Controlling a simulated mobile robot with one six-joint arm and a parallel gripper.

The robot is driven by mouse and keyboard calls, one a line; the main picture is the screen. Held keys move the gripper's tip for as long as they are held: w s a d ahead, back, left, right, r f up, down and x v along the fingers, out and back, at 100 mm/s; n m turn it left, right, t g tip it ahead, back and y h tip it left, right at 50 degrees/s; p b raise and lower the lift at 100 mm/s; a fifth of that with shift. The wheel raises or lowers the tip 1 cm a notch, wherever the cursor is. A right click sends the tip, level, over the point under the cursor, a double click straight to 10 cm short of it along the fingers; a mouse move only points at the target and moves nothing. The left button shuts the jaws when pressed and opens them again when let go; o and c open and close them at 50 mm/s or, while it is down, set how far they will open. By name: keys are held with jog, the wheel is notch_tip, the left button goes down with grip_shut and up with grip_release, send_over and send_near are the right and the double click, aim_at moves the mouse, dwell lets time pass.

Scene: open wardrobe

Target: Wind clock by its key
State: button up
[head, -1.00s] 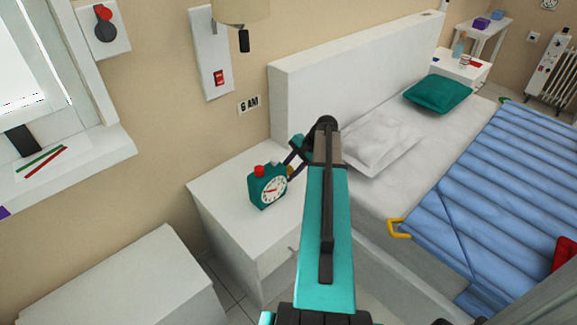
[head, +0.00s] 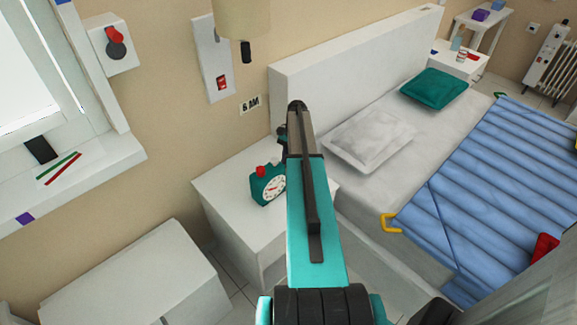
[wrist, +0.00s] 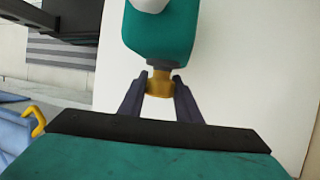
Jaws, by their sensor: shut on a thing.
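The clock (head: 268,186) is teal with a white round face and a red button on top. It stands upright on the white bedside table (head: 237,215). In the wrist view the clock's teal body (wrist: 158,38) is at the top, with the yellow key (wrist: 159,84) on a dark shaft sticking out of it. My gripper (wrist: 160,88) is shut on the key, one dark finger on each side. In the head view my arm hides the fingers and the key.
A bed with a white pillow (head: 368,138) and blue cover (head: 480,200) is to the right. A yellow handle (head: 390,224) sits at the cover's edge. A white bench (head: 140,275) is at the lower left. A lamp (head: 243,18) hangs above the table.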

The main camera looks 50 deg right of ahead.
jog(key=shift+m+g+p, duration=0.3)
jog(key=shift+g+p, duration=0.45)
jog(key=shift+g, duration=0.35)
jog(key=shift+s, duration=0.1)
jog(key=o, duration=1.1)
jog(key=shift+c, duration=0.2)
jog(key=shift+d+r, duration=0.1)
jog(key=b+v, duration=0.1)
jog(key=v, duration=0.6)
